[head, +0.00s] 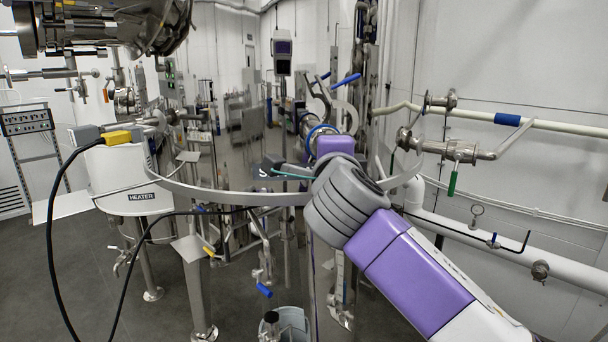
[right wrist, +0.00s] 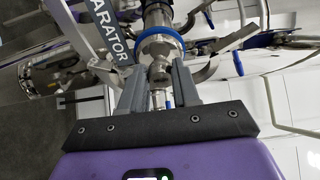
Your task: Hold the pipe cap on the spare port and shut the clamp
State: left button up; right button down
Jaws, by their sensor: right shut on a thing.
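My right gripper (head: 334,147) reaches in from the right, at the metal port (head: 302,121) on the tank; my arm and its purple body hide its fingertips in the head view. In the right wrist view the two grey fingers (right wrist: 159,70) are shut on a shiny metal piece, which looks like the pipe cap (right wrist: 158,75). It lines up with the port (right wrist: 157,18), against a blue ring (right wrist: 160,47). I cannot tell whether it is fully seated. A curved metal band beside the port, seemingly the open clamp (head: 347,112), also shows right of the fingers (right wrist: 207,73). My left gripper is not in view.
A white heater box (head: 118,180) with a black cable stands left. A wide metal band (head: 230,198) curves across the front. Wall pipes with a green-handled valve (head: 452,179) run along the right. A bucket (head: 288,325) stands on the floor below.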

jog(key=s+d+b, duration=0.1)
jog(key=s+b, duration=0.2)
jog(key=s, duration=0.3)
dwell(1.1)
jog(key=w+p, duration=0.1)
jog(key=w, duration=0.2)
jog(key=w+a+p, duration=0.1)
jog(key=w, duration=0.1)
jog(key=shift+w+p, duration=0.25)
jog(key=shift+p, duration=0.1)
jog(key=shift+s, duration=0.1)
